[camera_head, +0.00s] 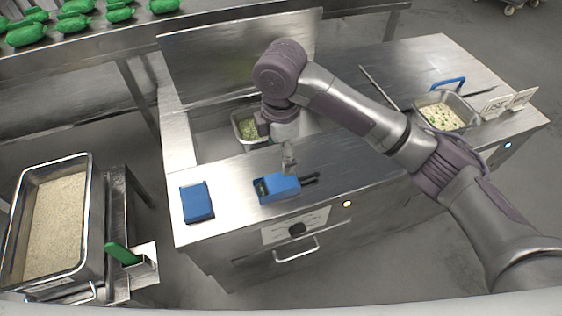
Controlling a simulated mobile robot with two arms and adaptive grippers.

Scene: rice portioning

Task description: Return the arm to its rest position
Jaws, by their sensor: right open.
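My right arm reaches in from the right side of the head view and bends down over the counter. My right gripper (289,168) points down, open, just above and behind a blue open-topped box (278,192). A small gap or light contact between the fingers and the box cannot be told apart. A dark handle-like piece (311,179) sticks out to the right of this box. My left gripper is not in view.
A blue block (197,203) lies on the steel counter (230,218). Metal pans stand behind the gripper (237,125) and at the right (466,108). A rice-filled tray (88,190) and a green handle (121,253) are at the left. Green bundles (74,24) lie on the back shelf.

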